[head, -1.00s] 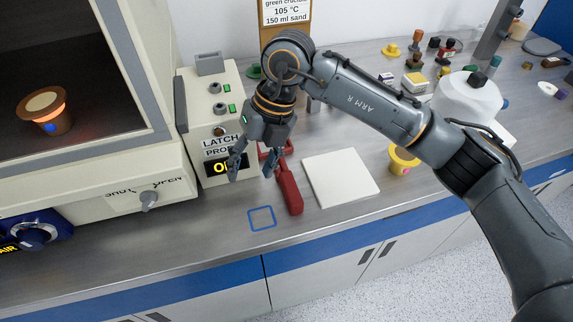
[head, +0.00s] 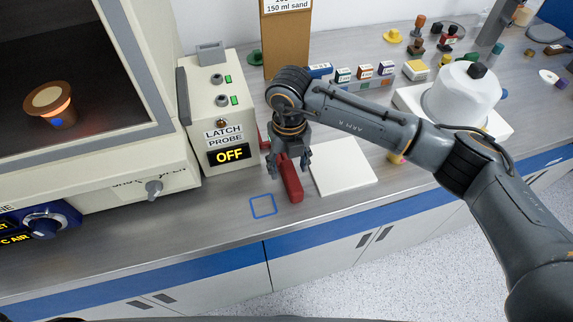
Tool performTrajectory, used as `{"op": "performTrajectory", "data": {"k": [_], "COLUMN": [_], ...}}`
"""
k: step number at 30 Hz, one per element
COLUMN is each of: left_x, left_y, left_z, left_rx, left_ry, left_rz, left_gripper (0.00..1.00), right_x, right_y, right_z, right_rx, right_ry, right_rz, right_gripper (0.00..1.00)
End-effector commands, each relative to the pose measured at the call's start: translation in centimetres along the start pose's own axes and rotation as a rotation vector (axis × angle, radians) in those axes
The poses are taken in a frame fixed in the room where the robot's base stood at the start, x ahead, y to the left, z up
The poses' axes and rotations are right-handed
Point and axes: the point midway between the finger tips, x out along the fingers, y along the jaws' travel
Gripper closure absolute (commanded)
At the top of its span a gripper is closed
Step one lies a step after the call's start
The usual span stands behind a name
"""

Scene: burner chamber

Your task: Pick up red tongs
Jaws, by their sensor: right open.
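The red tongs (head: 291,183) lie on the grey bench between the control box and the white square plate. Their near red end shows; the far part is mostly hidden behind my right gripper. My right gripper (head: 288,170) points down over the tongs, its open fingers on either side of the red body. I cannot tell whether the fingers touch it. My left gripper is not in view.
The latch probe box (head: 232,150) reading OFF stands close on the left. The white plate (head: 343,166) lies just right. A blue square outline (head: 263,206) marks the bench in front. The chamber holds a glowing crucible (head: 49,105).

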Motion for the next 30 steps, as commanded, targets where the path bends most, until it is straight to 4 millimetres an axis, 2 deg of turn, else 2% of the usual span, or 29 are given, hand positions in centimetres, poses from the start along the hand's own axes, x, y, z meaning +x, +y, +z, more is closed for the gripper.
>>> {"op": "performTrajectory", "data": {"k": [1,6,14,17,23,30], "left_x": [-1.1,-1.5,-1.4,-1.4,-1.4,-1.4], "left_y": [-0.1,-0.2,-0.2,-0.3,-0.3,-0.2], "left_z": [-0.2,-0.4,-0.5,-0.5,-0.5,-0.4], "left_rx": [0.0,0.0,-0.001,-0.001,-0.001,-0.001], "left_ry": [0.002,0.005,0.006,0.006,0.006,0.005], "left_rz": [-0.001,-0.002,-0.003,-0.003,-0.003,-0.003], "left_gripper": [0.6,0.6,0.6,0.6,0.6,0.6], "right_x": [0.4,2.6,3.1,3.1,3.1,3.0], "right_y": [-0.1,-0.1,-0.1,-0.1,-0.1,0.0], "right_z": [-0.3,-0.2,-0.1,-0.1,-0.1,-0.1], "right_rx": [0.002,0.001,0.0,0.0,0.0,0.0], "right_ry": [0.005,0.001,-0.002,-0.001,-0.001,-0.002], "right_rz": [0.0,0.002,0.002,0.002,0.002,0.002], "right_gripper": [0.43,0.43,0.43,0.6,1.0,1.0]}}
